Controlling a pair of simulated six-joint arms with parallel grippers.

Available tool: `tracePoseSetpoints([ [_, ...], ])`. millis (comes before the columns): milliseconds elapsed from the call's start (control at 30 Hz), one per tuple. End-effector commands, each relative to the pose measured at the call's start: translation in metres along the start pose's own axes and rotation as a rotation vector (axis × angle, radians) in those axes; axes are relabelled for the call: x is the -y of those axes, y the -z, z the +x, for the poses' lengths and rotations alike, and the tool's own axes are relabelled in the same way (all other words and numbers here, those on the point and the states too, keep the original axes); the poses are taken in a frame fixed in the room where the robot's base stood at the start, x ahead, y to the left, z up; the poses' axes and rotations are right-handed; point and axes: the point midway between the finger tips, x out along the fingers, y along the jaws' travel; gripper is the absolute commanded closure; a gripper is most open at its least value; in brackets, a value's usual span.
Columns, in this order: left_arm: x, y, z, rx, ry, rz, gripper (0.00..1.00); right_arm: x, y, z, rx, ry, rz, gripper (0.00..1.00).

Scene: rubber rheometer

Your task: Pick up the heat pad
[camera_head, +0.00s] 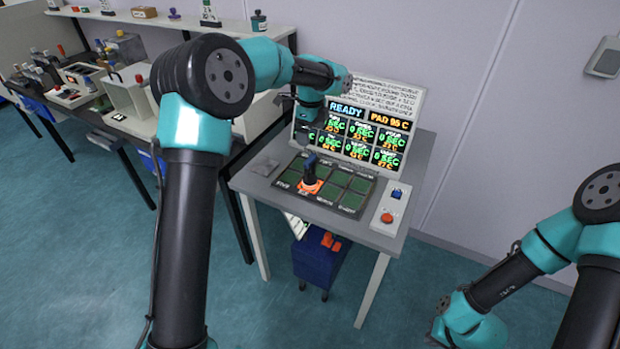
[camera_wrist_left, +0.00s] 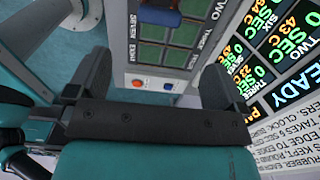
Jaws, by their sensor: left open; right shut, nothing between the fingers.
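What looks like the heat pad (camera_head: 310,180), an orange base with an upright dark blue handle, stands on the panel of dark green tiles (camera_head: 350,199) on the grey table. Part of a blue shape, probably its handle, shows at the top edge of the left wrist view (camera_wrist_left: 160,16). My left gripper (camera_wrist_left: 156,78) is open and empty, with its two dark fingers apart. In the head view it is above the table, behind the pad, and its fingers are hard to make out. My right gripper (camera_head: 440,331) is low at the bottom right, shut and empty, away from the table.
A display board (camera_head: 370,130) reading READY stands at the table's back. A control box (camera_head: 391,214) with a red button and blue switch is at the table's right. A blue bin (camera_head: 318,262) is below. A cluttered bench (camera_head: 130,115) stands left.

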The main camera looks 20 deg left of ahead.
Motion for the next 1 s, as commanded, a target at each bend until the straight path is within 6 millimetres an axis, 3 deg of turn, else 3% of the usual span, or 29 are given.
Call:
tracePoseSetpoints([
  [433,-0.001,-0.001,0.074,0.0,-0.003,-0.001,0.02,0.0,0.0,0.0,0.0,0.0,0.0,1.0],
  [1000,-0.001,-0.001,0.09,0.0,-0.001,-0.001,0.02,0.0,0.0,0.0,0.0,0.0,0.0,1.0],
])
